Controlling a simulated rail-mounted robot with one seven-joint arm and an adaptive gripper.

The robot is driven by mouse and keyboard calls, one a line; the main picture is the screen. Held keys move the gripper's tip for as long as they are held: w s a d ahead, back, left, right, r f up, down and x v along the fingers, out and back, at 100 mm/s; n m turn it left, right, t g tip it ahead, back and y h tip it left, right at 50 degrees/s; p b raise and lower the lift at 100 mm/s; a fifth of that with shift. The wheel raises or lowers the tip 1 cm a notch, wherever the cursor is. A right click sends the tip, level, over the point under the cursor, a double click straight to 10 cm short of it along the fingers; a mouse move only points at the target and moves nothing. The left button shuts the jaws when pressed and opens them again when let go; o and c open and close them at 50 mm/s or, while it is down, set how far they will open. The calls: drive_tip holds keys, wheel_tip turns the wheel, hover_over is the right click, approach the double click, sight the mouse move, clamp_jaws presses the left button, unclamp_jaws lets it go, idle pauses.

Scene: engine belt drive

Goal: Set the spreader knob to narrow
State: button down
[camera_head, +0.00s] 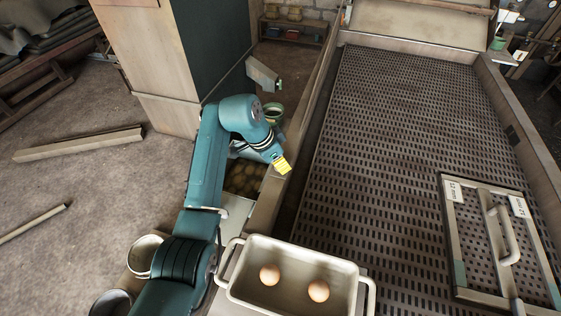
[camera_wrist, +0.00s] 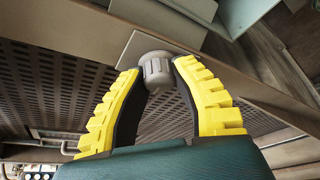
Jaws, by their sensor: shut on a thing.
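The spreader knob (camera_wrist: 157,71) is a grey, ribbed round knob in the wrist view, in front of a pale plate (camera_wrist: 150,42) on the side of the machine. My gripper (camera_head: 282,165) reaches the long left wall of the perforated bed in the head view. In the wrist view its yellow-backed, black-padded fingers are closed on both sides of the knob, which sits between the fingertips. In the head view the knob is hidden behind my gripper. I cannot read any setting mark near the knob.
The perforated bed (camera_head: 400,130) lies right of the wall. A framed screen with a handle (camera_head: 505,240) rests on it. A pale tray (camera_head: 290,290) with two eggs stands in front. A tall cabinet (camera_head: 160,60) stands behind my arm. Floor is open at left.

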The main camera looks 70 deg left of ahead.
drive_tip(key=shift+n+p, duration=0.3)
drive_tip(key=shift+p, duration=0.2)
drive_tip(key=n+y+p, duration=0.1)
drive_tip(key=n+p, duration=0.2)
drive_tip(key=p, duration=0.1)
drive_tip(key=shift+d+r+g, duration=0.1)
drive_tip(key=shift+d+g, duration=0.05)
drive_tip(key=shift+g, duration=0.15)
drive_tip(key=n+y+p, duration=0.1)
drive_tip(key=n+p, duration=0.1)
drive_tip(key=n, duration=0.1)
drive_tip(key=n+g+y+p, duration=0.1)
drive_tip(key=n+p, duration=0.1)
drive_tip(key=p, duration=0.1)
drive_tip(key=shift+n, duration=0.4)
drive_tip(key=n, duration=0.1)
drive_tip(key=n+g+p, duration=0.1)
drive_tip(key=n, duration=0.1)
drive_tip(key=n+g, duration=0.1)
drive_tip(key=shift+f+n+y+p, duration=0.3)
drive_tip(key=shift+y, duration=0.1)
drive_tip(key=shift+n+g+b, duration=0.45)
drive_tip(key=shift+n+g, duration=0.35)
drive_tip(key=shift+n, duration=1.3)
drive_tip(key=c, duration=0.8)
unclamp_jaws()
drive_tip(key=shift+r, duration=0.1)
